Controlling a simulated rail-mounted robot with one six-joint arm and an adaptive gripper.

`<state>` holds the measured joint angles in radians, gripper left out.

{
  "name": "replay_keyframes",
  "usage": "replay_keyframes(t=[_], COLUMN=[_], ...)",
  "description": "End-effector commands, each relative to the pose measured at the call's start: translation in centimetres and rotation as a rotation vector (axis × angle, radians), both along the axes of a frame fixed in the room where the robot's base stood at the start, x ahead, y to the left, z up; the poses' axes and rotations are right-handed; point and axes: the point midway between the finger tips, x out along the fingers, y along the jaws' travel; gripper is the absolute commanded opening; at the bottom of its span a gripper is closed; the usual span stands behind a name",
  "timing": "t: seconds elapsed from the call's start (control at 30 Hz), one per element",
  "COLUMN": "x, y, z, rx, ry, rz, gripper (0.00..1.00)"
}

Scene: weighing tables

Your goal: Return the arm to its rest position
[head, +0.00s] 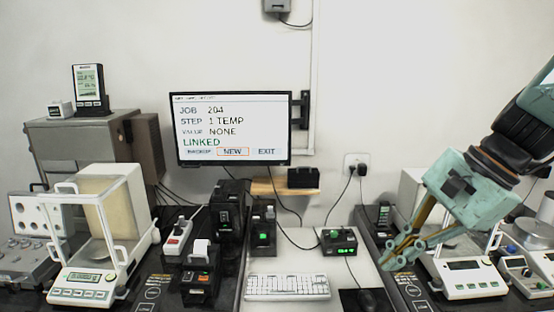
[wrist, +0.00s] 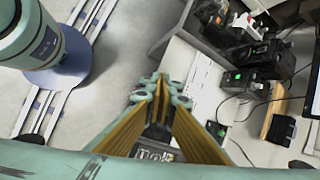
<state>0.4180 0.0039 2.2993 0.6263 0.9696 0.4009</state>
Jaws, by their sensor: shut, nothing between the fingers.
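My gripper (head: 400,255) hangs at the right in the head view, in front of the right-hand balance (head: 468,280), which it partly hides. Its fingers point down and to the left. In the wrist view my gripper (wrist: 160,85) shows its two yellow-lined fingers coming together at the tips, shut with nothing between them. Whether the fingertips are close to the table surface cannot be told.
A monitor (head: 230,128) stands on the wall side at the centre. A glass-walled balance (head: 100,240) is at the left.

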Motion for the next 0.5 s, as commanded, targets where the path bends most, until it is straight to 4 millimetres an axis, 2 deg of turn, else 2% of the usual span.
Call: replay_keyframes(t=[0.2, 0.5], x=[-3.0, -6.9], y=[1.6, 2.9], z=[1.2, 2.5], rx=[-0.088, -0.21], ry=[-0.051, -0.12], rz=[0.15, 0.351], gripper=[0.0, 0.0])
